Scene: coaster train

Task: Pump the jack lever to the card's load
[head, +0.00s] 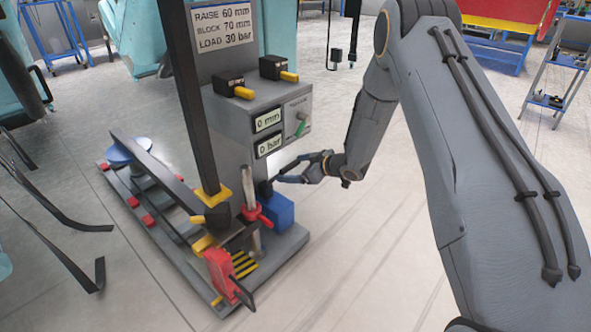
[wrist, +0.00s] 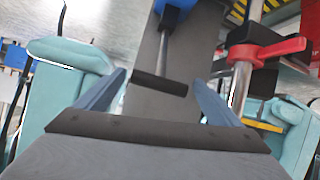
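The card (head: 224,27) on the grey machine reads raise 60 mm, block 70 mm, load 30 bar. Displays below it read 0 mm (head: 268,120) and 0 bar (head: 270,144). My gripper (head: 282,178) is by the machine's right side, above a blue block (head: 279,211). In the wrist view its fingers (wrist: 160,95) are spread wide. A dark crossbar (wrist: 159,84) on a metal rod, apparently the jack lever's handle, shows between the fingertips, apart from both. The rod runs to a blue part (wrist: 178,4).
A red clamp handle (wrist: 268,50) on a metal post stands right of the fingers; it also shows in the head view (head: 258,212). A red jack-like unit (head: 222,272) stands at the base's front. Dark straps (head: 60,200) lie left.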

